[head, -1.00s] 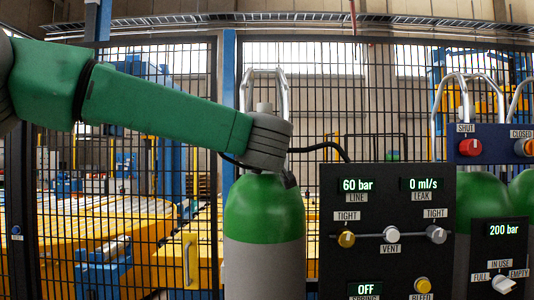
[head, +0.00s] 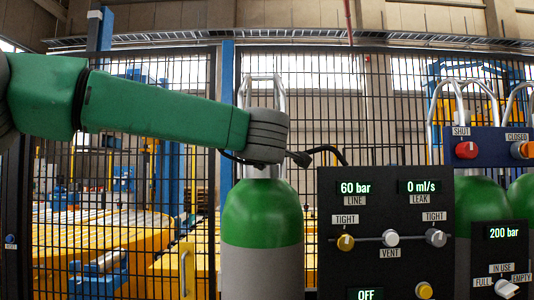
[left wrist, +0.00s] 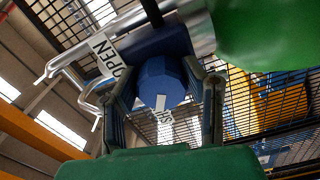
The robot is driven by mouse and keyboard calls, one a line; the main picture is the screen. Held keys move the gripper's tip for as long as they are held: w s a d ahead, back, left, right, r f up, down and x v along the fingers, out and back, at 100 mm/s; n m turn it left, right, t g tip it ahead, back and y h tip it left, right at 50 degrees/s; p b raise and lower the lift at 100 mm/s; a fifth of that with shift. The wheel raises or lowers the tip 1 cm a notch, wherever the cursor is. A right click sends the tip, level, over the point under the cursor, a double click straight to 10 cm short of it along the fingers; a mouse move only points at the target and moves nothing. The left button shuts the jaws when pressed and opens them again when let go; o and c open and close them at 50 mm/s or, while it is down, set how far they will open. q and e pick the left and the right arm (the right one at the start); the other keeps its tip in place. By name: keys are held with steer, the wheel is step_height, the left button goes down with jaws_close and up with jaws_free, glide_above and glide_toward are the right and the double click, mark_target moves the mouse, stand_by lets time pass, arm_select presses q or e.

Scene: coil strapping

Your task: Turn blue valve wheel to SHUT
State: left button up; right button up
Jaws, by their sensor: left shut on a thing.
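In the left wrist view, the blue valve wheel (left wrist: 160,80) sits between the two fingers of my left gripper (left wrist: 168,88), which is shut on it. A white mark on the wheel's face points toward a white label (left wrist: 165,124) that starts with S and is partly hidden. An OPEN label (left wrist: 106,55) is beside the blue valve body. In the head view, my left arm reaches in from the left to the top of the green and grey cylinder (head: 262,212). My grey wrist hides the wheel and fingers there. My right gripper is not in view.
A black panel (head: 385,215) right of the cylinder reads 60 bar and 0 ml/s. Another panel (head: 500,250) reads 200 bar. A red knob (head: 466,150) is labelled SHUT. Mesh fencing (head: 335,110) stands behind. A dark hose (head: 325,150) runs near my wrist.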

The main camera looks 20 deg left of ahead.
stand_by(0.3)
arm_select(q)
steer(key=o, duration=1.1)
steer(key=shift+a, duration=0.1)
steer(key=shift+o, duration=0.2)
steer(key=shift+s+a, duration=0.1)
steer(key=shift+s, duration=0.1)
steer(key=v, duration=1.2)
